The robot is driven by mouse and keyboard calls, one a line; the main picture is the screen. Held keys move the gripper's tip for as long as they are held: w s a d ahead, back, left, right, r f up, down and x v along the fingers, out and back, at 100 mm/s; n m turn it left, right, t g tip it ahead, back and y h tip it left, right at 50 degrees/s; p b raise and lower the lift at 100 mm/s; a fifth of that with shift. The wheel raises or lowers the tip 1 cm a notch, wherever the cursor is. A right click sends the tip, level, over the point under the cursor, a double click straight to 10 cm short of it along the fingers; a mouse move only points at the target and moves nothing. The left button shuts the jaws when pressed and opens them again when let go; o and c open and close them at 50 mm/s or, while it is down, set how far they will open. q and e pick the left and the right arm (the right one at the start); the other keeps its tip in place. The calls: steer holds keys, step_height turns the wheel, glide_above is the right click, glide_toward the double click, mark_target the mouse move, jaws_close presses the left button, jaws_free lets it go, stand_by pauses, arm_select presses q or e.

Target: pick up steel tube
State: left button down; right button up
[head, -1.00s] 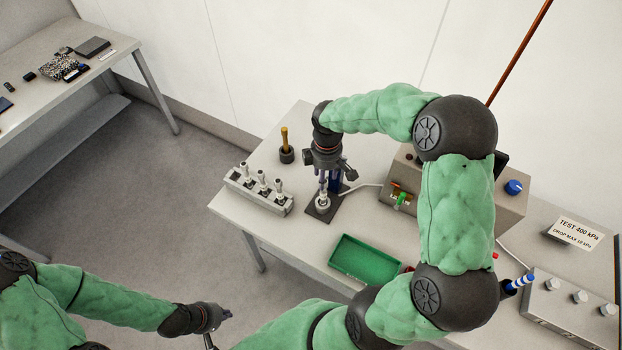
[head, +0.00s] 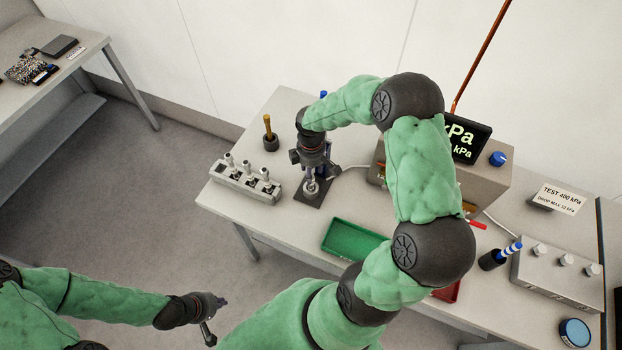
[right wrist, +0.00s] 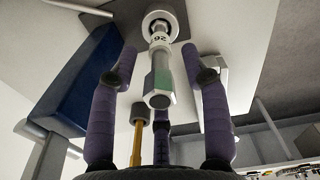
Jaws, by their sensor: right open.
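In the head view my right gripper (head: 312,172) is above the dark base plate (head: 309,199), over the tube's seat (head: 311,187). The gripper hides much of the tube there. My left gripper (head: 213,314) hangs over the floor at the lower left; its jaw state is unclear.
A grey rack (head: 240,183) with several upright metal fittings is left of the plate. An amber-handled tool (head: 268,128) stands in a holder behind. A blue block (right wrist: 75,75) stands close beside the fingers. A green tray (head: 350,240) and pressure display box (head: 480,182) are further right.

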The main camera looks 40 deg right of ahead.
step_height(320, 180, down, 2)
steer(key=shift+f, duration=0.1)
jaws_close()
stand_by(0.4)
